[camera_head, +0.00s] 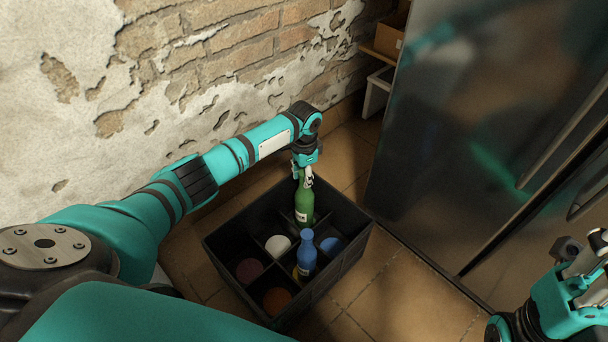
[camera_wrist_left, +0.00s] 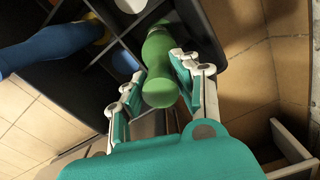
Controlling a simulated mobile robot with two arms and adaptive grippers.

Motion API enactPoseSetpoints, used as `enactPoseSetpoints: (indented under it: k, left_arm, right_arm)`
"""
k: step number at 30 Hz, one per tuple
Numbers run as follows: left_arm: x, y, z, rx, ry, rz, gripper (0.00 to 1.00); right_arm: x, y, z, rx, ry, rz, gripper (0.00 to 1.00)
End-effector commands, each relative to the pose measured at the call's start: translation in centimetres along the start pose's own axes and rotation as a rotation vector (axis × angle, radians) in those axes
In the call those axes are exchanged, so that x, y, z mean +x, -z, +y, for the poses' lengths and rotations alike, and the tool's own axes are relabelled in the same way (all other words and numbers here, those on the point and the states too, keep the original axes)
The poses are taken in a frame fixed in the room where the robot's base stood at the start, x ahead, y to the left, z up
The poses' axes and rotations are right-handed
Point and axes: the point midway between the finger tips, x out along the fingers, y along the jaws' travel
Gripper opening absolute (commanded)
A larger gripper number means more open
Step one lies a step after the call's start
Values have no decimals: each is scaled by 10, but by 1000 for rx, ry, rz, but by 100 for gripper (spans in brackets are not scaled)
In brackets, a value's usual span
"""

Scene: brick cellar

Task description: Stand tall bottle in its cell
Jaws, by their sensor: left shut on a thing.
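The tall green bottle (camera_head: 304,204) stands roughly upright at the far part of a black divided crate (camera_head: 346,262). My left gripper (camera_head: 303,178) is shut on its upper part from above. In the left wrist view the green bottle (camera_wrist_left: 158,58) is between the two fingers of my left gripper (camera_wrist_left: 156,88), with its lower part among the crate's dividers. Whether its base touches the cell floor cannot be told. My right gripper (camera_head: 572,282) is at the lower right, away from the crate; its fingertips are unclear.
A blue bottle (camera_head: 307,254) stands in a near cell. Other cells show coloured discs: white (camera_head: 278,245), blue (camera_head: 332,245), purple (camera_head: 249,270) and orange (camera_head: 277,301). A brick wall (camera_head: 240,50) rises behind, and a dark metal cabinet (camera_head: 440,130) stands right. Tiled floor (camera_head: 400,300) is clear.

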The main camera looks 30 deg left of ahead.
Motion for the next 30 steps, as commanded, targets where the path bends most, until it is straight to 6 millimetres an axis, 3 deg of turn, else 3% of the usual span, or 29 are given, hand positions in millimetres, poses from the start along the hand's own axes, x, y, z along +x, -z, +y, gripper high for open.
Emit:
enactPoseSetpoints:
  k: [10,11,17,26,30]
  left_arm:
    - [8,0,0,-1,-1,0,0]
    - [7,0,0,-1,-1,0,32]
    - [7,0,0,0,0,0,57]
    - [5,0,0,0,0,0,57]
    - [-11,0,-1,1,1,3,57]
  right_arm:
    - [0,-1,-1,-1,11,3,0]
    - [1,-1,-1,-1,11,4,0]
    - [3,0,-1,-2,14,14,0]
    - [3,0,0,-3,3,13,0]
    - [3,0,0,-2,5,12,0]
